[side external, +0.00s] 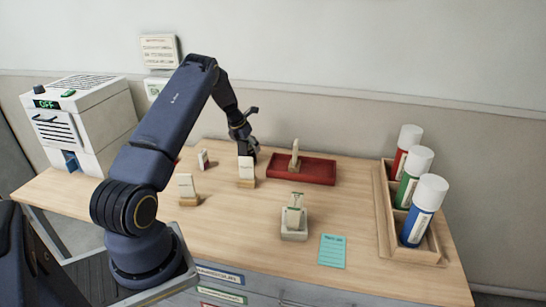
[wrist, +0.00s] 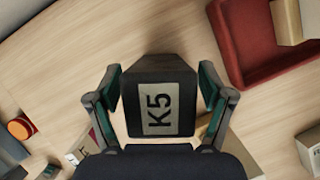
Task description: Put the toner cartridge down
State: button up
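The toner cartridge (wrist: 160,72) looks like a dark block with a pale "K5" label in the wrist view. My gripper (wrist: 161,88) has one finger on each side of it. Narrow gaps show between the fingers and the block, so the gripper looks open around it. In the side external view my gripper (side external: 244,133) is low over the table, behind a white card on a wooden stand. The dark shape (side external: 252,152) under the fingers there is small and partly hidden. I cannot tell exactly how its base meets the table.
A red tray (side external: 318,174) holding a card stand lies just right of my gripper. Several card stands (side external: 188,188) are nearby. A white device (side external: 293,235) and a teal note (side external: 332,252) lie in front. A wooden rack (side external: 386,222) of bottles stands right, a printer (side external: 108,118) left.

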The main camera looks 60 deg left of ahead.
jog(key=shift+r, duration=0.3)
jog(key=v, duration=1.2)
jog(key=d+r+m+h, duration=0.1)
jog(key=d+r+m, duration=0.45)
jog(key=d, duration=0.25)
jog(key=d+r+m+t, duration=0.1)
jog(key=d+r+m, duration=0.3)
jog(key=d+m, duration=0.3)
jog(key=d+r+m+h, duration=0.1)
jog(key=d+r+m, duration=0.35)
jog(key=d, duration=0.35)
jog(key=s+d+r+m, duration=0.2)
jog(key=s+d+m, duration=1.6)
jog(key=m, duration=0.5)
jog(key=shift+s+d+r+t, duration=0.2)
jog(key=shift+s+d+t, duration=0.05)
jog(key=shift+s+t, duration=0.1)
